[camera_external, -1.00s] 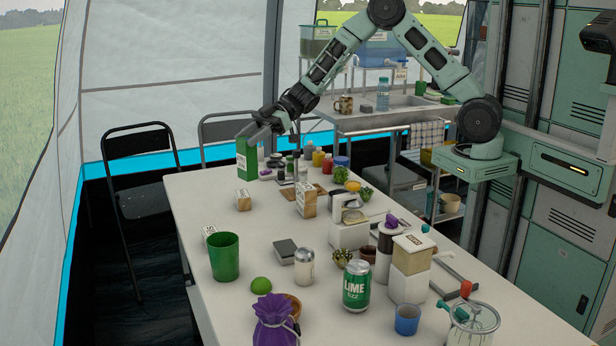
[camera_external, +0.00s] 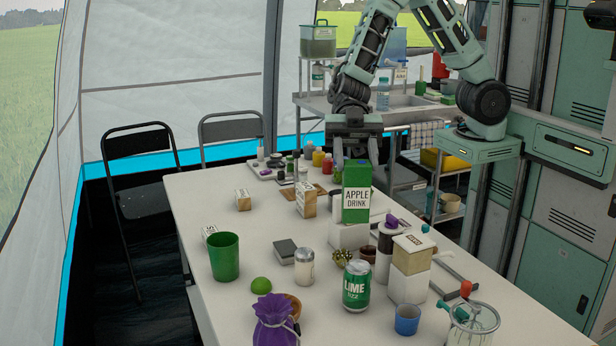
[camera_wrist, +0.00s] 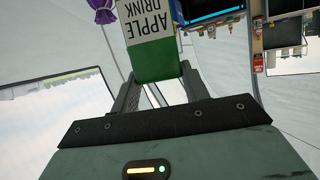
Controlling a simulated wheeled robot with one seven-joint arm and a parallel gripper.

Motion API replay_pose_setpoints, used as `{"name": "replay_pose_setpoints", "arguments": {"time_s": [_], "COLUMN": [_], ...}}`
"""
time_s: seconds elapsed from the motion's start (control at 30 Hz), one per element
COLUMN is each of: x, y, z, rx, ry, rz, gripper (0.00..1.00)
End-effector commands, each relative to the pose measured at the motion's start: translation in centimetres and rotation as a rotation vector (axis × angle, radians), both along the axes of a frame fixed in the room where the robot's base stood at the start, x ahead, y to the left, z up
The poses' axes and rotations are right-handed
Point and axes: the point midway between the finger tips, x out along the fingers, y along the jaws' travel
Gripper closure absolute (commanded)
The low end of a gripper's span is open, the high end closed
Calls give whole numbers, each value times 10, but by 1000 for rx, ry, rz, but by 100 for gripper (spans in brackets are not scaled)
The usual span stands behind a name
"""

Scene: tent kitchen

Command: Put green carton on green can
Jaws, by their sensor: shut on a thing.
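The green carton (camera_external: 356,192), labelled APPLE DRINK, is held upright in the external view. My gripper (camera_external: 356,160) is shut on its top from above. In the wrist view the carton (camera_wrist: 150,40) sits between the fingers of my gripper (camera_wrist: 157,92), its label partly cut off by the frame edge. The green can (camera_external: 356,286), labelled LIME FIZZ, stands upright on the table below the carton in the picture, nearer the camera. The carton and the can are apart.
A green cup (camera_external: 224,257) and a purple pouch (camera_external: 275,322) are at the left. The table (camera_external: 190,200) is clear at its left edge.

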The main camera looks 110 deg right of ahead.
Motion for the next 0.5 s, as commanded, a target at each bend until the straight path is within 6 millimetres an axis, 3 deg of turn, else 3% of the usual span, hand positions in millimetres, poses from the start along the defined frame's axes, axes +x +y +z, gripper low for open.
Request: {"name": "replay_pose_setpoints", "arguments": {"time_s": [0.1,0.3,0.5], "x": [-7,-8,-8], "y": [10,12,11], "z": [-3,-38,-58], "rx": [0,2,1], "ry": [0,5,0], "rz": [25,28,28], "gripper": [97,97,97]}}
